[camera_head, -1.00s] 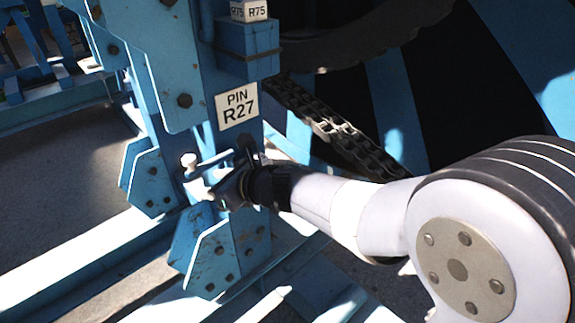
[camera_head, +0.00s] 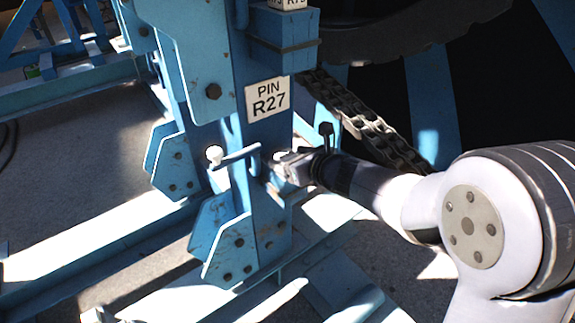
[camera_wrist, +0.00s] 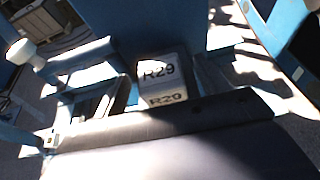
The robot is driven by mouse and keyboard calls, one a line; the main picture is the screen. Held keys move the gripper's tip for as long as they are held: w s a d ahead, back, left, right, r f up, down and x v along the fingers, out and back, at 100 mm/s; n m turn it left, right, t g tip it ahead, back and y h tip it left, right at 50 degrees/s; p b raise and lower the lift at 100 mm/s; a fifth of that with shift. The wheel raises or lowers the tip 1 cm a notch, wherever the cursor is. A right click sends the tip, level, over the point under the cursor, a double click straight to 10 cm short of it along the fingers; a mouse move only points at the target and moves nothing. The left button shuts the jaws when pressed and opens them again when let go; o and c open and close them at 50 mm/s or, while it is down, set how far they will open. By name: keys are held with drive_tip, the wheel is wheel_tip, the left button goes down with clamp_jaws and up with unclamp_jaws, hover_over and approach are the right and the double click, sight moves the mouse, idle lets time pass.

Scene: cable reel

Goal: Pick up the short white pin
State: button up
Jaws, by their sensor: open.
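A short white pin (camera_head: 214,154) with a round head sticks out at the left of the lower blue post. It also shows at the upper left of the wrist view (camera_wrist: 22,50), at the end of a blue bar. My gripper (camera_head: 284,168) is to the right of the pin, by the right side of the post, apart from the pin. It is open, and I see nothing held in it. The fingertips are hard to make out in the head view.
A blue bar (camera_head: 240,156) juts out between the pin and my gripper. A "PIN R27" plate (camera_head: 267,98) is on the post above. A chain (camera_head: 365,125) hangs behind my arm. A block labelled R29 (camera_wrist: 163,78) is close in the wrist view.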

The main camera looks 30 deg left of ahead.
drive_tip(key=shift+x, duration=0.95)
drive_tip(key=shift+c, duration=0.4)
drive_tip(key=shift+r, duration=0.1)
drive_tip(key=c, duration=1.3)
wheel_tip(320, 180, up, 10)
drive_tip(key=p, duration=0.3)
drive_tip(key=shift+r+p, duration=0.15)
drive_tip(key=shift+p, duration=0.25)
drive_tip(key=shift+r+p, duration=0.5)
drive_tip(key=shift+r, duration=0.1)
